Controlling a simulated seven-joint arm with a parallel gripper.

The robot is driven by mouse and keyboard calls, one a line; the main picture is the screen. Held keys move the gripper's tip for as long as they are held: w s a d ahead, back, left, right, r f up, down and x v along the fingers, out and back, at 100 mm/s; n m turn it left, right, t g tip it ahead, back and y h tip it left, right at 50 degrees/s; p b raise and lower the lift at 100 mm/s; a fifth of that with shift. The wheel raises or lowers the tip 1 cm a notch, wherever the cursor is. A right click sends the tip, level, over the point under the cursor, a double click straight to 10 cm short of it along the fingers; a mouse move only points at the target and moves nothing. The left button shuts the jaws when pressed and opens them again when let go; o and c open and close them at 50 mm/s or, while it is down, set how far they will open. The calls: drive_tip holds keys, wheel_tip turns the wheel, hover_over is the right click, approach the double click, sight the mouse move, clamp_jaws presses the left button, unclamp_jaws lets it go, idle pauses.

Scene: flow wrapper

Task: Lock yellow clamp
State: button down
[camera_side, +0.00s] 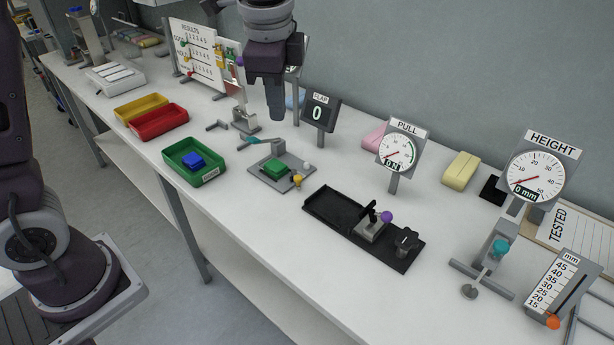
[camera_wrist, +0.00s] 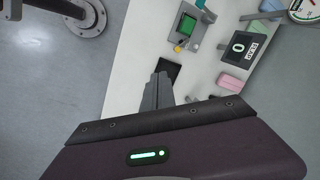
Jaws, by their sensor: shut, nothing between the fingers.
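The likeliest yellow clamp is a small yellow knob (camera_side: 297,181) at the front right corner of a grey fixture plate (camera_side: 293,165); its locked or unlocked state is too small to tell. It also shows in the wrist view (camera_wrist: 178,49). A green block (camera_side: 275,169) sits on the plate, with a white knob (camera_side: 306,166) at the right and a teal lever (camera_side: 255,140) at the back. My gripper (camera_side: 276,116) points down, shut and empty, above the table and behind the plate, apart from the knob. Its fingers show in the wrist view (camera_wrist: 161,78).
A flap display (camera_side: 319,113) stands right of my gripper, and a small metal stand (camera_side: 244,121) to its left. A green tray (camera_side: 205,178) with a blue block lies left of the plate. A black fixture (camera_side: 328,208) with a purple-knobbed lever lies to the right.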

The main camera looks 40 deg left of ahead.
drive_tip(key=w+d+f+m+g, duration=0.1)
drive_tip(key=w+f+m, duration=0.2)
drive_tip(key=w+f, duration=0.2)
drive_tip(key=w+d+f+m+g+y, duration=0.1)
drive_tip(key=w+d+f+m, duration=0.1)
drive_tip(key=w+f, duration=0.4)
wheel_tip(320, 180, down, 4)
drive_tip(key=shift+d+r+m, duration=0.1)
drive_tip(key=shift+d+m, duration=0.15)
drive_tip(key=shift+m, duration=0.65)
drive_tip(key=x, duration=1)
drive_tip(key=shift+s+a, duration=0.1)
drive_tip(key=shift+s, duration=0.05)
drive_tip(key=a, duration=0.2)
drive_tip(key=shift+a, duration=1)
drive_tip(key=shift+s+a+m, duration=0.15)
drive_tip(key=shift+s+m, duration=0.05)
drive_tip(key=shift+m, duration=0.2)
